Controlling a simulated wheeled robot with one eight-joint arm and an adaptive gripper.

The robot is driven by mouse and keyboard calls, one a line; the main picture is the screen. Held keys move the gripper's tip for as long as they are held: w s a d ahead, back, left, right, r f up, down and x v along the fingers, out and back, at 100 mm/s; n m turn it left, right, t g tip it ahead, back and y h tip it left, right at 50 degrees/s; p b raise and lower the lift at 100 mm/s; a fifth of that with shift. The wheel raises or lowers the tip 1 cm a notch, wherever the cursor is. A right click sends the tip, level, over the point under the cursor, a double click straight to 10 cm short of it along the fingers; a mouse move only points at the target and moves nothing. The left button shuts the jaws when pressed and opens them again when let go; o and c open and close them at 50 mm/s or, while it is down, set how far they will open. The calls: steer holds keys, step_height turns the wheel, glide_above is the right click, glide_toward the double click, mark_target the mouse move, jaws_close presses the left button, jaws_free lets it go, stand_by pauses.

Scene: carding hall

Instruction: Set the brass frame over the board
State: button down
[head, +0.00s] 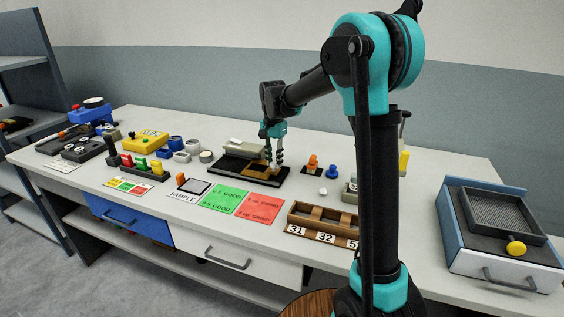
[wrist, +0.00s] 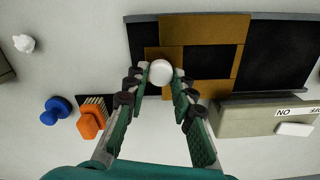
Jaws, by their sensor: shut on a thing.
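The brass frame (head: 257,166) is at the black board (head: 232,176) near the middle of the bench. In the wrist view the frame (wrist: 242,55) is a flat brass outline with dark openings, overlapping the left and middle part of the board (wrist: 285,55). My gripper (head: 274,164) points down and is shut on the frame's round white knob (wrist: 160,72). In the wrist view the fingertips of my gripper (wrist: 159,84) sit on either side of the knob. I cannot tell whether the frame rests on the board or hangs just above it.
A grey-beige box with a label (wrist: 235,120) stands close along the board's back side. An orange piece (head: 312,163), a blue knob (head: 333,172) and a small white piece (head: 322,191) are to the right. Green card (head: 224,197) and red card (head: 260,208) lie in front.

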steer(key=w+a, duration=0.1)
steer(key=a, duration=0.2)
steer(key=w+a, duration=0.2)
steer(key=a, duration=0.2)
steer(key=w+a, duration=0.1)
steer(key=a, duration=0.2)
steer(key=shift+w+a, duration=0.15)
steer(key=shift+w, duration=0.05)
steer(key=c, duration=1.3)
jaws_free()
steer(key=shift+a, duration=0.1)
steer(key=shift+o, duration=0.2)
step_height(320, 180, up, 12)
